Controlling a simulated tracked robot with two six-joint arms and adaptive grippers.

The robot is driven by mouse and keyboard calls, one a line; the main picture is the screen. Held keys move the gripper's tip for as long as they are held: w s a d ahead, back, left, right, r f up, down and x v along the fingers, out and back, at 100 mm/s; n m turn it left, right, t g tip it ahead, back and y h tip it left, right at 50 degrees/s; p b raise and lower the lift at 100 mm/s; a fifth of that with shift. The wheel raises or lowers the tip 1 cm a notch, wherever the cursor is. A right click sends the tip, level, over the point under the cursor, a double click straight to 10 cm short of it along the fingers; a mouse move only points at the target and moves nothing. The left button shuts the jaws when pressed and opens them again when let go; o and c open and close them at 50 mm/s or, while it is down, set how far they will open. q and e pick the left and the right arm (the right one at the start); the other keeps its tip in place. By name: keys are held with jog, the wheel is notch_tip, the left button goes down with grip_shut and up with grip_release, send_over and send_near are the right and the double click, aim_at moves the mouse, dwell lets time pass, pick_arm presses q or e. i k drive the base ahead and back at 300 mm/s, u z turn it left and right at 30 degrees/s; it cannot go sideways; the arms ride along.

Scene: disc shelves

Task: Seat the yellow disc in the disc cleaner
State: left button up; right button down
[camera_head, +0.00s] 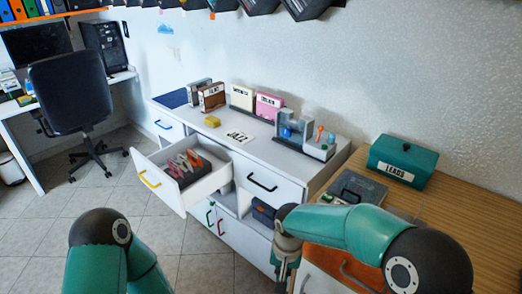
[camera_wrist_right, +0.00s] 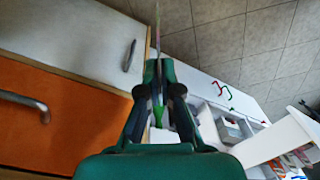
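My right gripper (camera_head: 285,258) points down in front of the cabinet's right end. In the right wrist view its fingers (camera_wrist_right: 157,72) are closed on a thin disc (camera_wrist_right: 157,32), seen edge-on; its colour cannot be told. No disc is plainly yellow in either view. A grey device (camera_head: 293,128) with a blue part and a red-tipped stick stands on the cabinet's right end. A flat dark grey box (camera_head: 358,187) lies on the wooden top; which one is the disc cleaner I cannot tell. My left arm shows at lower left, its gripper out of frame.
The white cabinet (camera_head: 258,147) has an open drawer (camera_head: 171,196) jutting out, holding several cases. A teal LEADS box (camera_head: 403,160) stands on the wooden counter. An office chair (camera_head: 72,90) stands at left; floor between is clear.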

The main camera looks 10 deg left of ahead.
aim_at(290, 142)
jog(key=z, duration=0.3)
jog(key=i, duration=0.15)
jog(key=u, duration=1)
jog(key=k, duration=0.5)
jog(key=u, duration=0.45)
jog(key=i, duration=1.55)
jog(key=z, duration=0.5)
